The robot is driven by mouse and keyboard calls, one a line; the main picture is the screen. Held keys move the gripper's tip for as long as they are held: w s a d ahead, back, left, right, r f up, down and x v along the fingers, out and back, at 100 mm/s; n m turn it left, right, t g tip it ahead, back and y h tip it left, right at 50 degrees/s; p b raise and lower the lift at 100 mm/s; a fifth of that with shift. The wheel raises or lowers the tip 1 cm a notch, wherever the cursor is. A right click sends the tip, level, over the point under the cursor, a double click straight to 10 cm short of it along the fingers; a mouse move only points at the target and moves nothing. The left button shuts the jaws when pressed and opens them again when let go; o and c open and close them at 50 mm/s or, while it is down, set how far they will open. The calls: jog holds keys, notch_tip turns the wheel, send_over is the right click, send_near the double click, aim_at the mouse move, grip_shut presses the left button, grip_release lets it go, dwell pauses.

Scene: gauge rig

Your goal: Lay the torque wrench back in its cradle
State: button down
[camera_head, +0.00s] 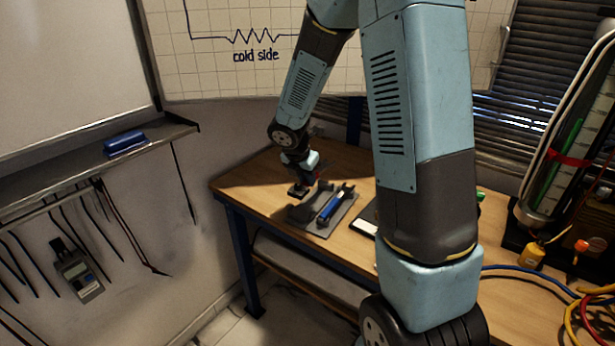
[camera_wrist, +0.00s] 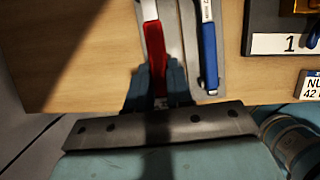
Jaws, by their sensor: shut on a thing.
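My gripper (camera_head: 299,190) is low over the left part of the table in the head view. In the wrist view my gripper (camera_wrist: 157,82) is shut on the red handle of a wrench (camera_wrist: 155,48), its metal shaft running to the top edge. A grey tray, the cradle (camera_head: 319,234), lies just right of my gripper. In the wrist view the cradle (camera_wrist: 179,38) shows beside and behind the red handle. A blue-handled tool (camera_head: 332,207) lies in it; it also shows in the wrist view (camera_wrist: 208,52). Whether the wrench touches the cradle I cannot tell.
A dark board with a white label reading 1 (camera_wrist: 281,44) lies right of the cradle. Hoses, cables and a yellow-topped fitting (camera_head: 531,256) crowd the table's right side. A whiteboard ledge (camera_head: 60,178) with hanging cables is at the left. Bare wood (camera_wrist: 85,60) lies left of my gripper.

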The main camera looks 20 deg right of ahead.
jog(key=shift+a+f, duration=0.1)
jog(key=shift+f, duration=3.3)
jog(key=c, duration=0.9)
grip_release()
jog(key=shift+s, duration=0.1)
jog(key=shift+c, duration=0.2)
jog(key=v, duration=1.3)
jog(key=shift+r, duration=0.3)
